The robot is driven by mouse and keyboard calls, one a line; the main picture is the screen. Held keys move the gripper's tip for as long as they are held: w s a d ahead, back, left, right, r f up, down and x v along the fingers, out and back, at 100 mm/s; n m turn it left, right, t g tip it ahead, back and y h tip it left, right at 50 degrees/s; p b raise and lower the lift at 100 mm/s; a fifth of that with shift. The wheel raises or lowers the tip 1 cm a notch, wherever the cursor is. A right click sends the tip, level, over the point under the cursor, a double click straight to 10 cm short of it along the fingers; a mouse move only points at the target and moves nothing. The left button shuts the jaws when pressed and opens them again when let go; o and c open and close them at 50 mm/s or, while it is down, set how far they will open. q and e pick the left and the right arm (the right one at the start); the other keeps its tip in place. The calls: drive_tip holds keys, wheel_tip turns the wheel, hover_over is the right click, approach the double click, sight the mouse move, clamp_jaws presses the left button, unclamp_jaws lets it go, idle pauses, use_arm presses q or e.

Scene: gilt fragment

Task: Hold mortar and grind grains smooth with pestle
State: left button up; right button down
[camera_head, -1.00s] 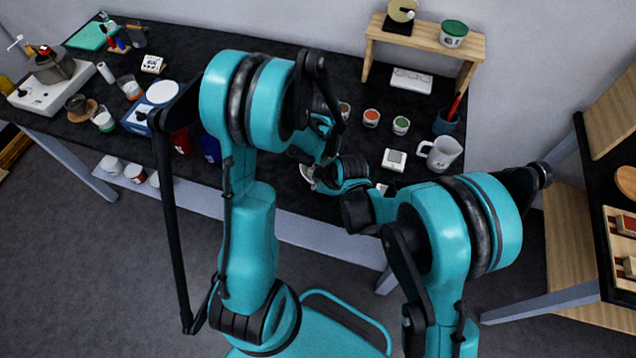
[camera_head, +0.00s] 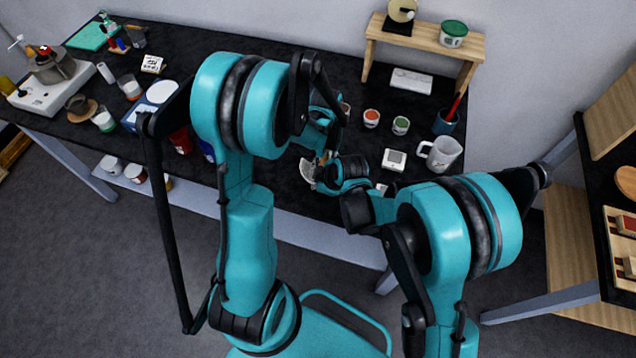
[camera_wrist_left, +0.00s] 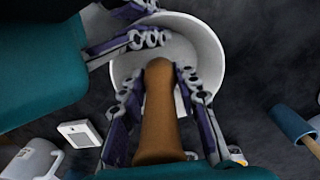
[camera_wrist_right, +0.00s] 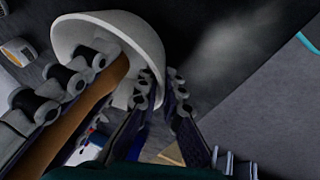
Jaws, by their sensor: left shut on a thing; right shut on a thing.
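The white mortar (camera_head: 307,171) is a bowl near the front edge of the black table; it also shows in the left wrist view (camera_wrist_left: 203,42) and the right wrist view (camera_wrist_right: 105,28). My right gripper (camera_wrist_right: 161,88) is shut on the mortar's wall at the rim. My left gripper (camera_wrist_left: 160,98) is shut on the brown wooden pestle (camera_wrist_left: 158,135), with fingers on both sides of it. The pestle's rounded end is inside the mortar, tilted; I cannot tell whether it touches the bottom. It also shows in the right wrist view (camera_wrist_right: 80,115). No grains are visible.
Small jars (camera_head: 371,118) stand behind. A wooden shelf (camera_head: 425,39) is at the back. Several containers crowd the left half of the table.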

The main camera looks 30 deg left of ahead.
use_arm(q)
drive_tip(key=shift+a+r, duration=0.15)
drive_tip(key=shift+r, duration=0.25)
use_arm(e)
drive_tip(key=c, duration=1.6)
unclamp_jaws()
